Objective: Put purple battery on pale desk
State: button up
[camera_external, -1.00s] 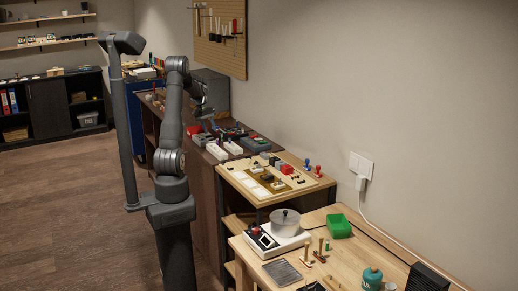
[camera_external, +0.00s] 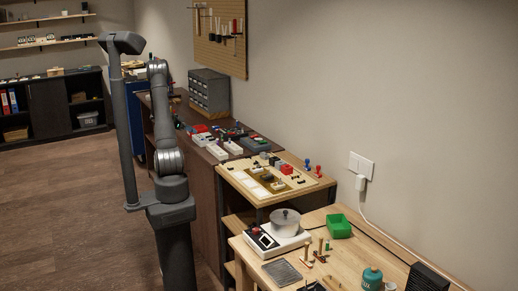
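I cannot make out a purple battery for sure; the small things on the dark desk (camera_external: 212,180) are too tiny to tell apart. Two pale wooden tops show: a middle one (camera_external: 228,172) with a board and small blocks on it, and a nearer pale desk (camera_external: 340,262) at the lower right. My arm stands folded upright left of the dark desk. Its end is over the far part of that desk, small, dark and partly hidden by my own arm. I cannot see whether my gripper is open or shut, or whether it holds anything.
White boxes (camera_external: 217,151) and red things stand on the dark desk. A grey drawer cabinet (camera_external: 208,92) stands behind. The nearer pale desk carries a hot plate with a pot (camera_external: 285,222), a green bin (camera_external: 339,226), and a teal canister (camera_external: 371,278). Bare wood shows between them.

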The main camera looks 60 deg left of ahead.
jog(key=shift+m+t+y, duration=0.4)
jog(key=x, duration=1.1)
jog(key=shift+a+f, duration=0.1)
jog(key=shift+a, duration=0.15)
jog(key=shift+d+x, duration=0.15)
jog(key=shift+x, duration=1.2)
jog(key=shift+d+x, duration=0.15)
jog(key=shift+x, duration=1.2)
jog(key=shift+r, duration=0.25)
grip_shut()
